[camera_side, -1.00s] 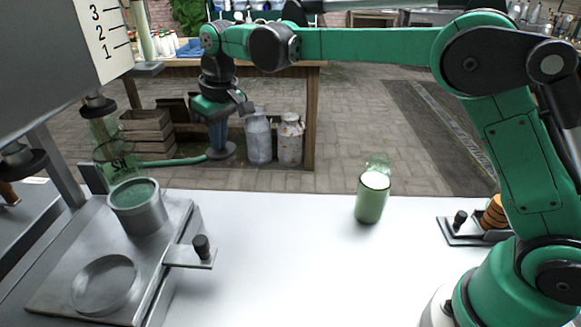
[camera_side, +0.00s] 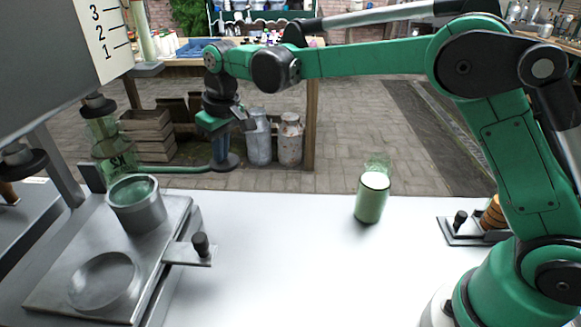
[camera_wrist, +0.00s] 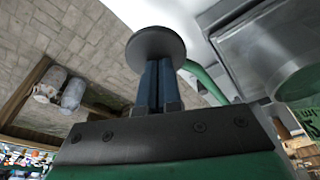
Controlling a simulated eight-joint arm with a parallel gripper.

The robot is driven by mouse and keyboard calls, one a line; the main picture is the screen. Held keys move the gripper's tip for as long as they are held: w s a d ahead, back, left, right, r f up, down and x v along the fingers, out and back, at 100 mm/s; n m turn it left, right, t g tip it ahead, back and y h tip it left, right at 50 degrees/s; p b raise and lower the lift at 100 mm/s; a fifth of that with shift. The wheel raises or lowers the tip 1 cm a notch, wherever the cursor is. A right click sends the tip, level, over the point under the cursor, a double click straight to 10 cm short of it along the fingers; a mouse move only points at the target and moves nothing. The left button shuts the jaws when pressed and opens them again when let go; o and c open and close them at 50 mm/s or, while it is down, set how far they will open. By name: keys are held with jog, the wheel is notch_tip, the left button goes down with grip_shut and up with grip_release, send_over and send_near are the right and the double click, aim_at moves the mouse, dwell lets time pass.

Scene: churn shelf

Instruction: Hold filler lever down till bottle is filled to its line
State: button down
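My gripper (camera_side: 224,158) has its blue fingers together, pointing down. Their tips meet the round dark pad (camera_side: 231,163) at the end of the filler lever (camera_side: 172,171). The wrist view shows the shut fingers (camera_wrist: 155,84) against the grey pad (camera_wrist: 155,46), with no visible gap. The green lever arm runs left from the pad toward the filler. A clear green bottle (camera_side: 112,146) with dark lettering stands under the nozzle, its base in a metal cup (camera_side: 138,213). Pale green shows low in it; its fill line cannot be made out.
A second green bottle (camera_side: 370,205), holding white liquid, stands on the white table (camera_side: 300,270). An empty round recess (camera_side: 104,282) lies in the metal plate in front. A stop with a black knob (camera_side: 200,244) is on the plate's right. Milk cans (camera_side: 290,140) stand beyond the table.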

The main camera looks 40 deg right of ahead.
aim_at(226, 162)
jog(key=shift+f, duration=0.5)
jog(key=shift+s+d+f, duration=0.1)
jog(key=shift+f, duration=2)
dwell(5.2)
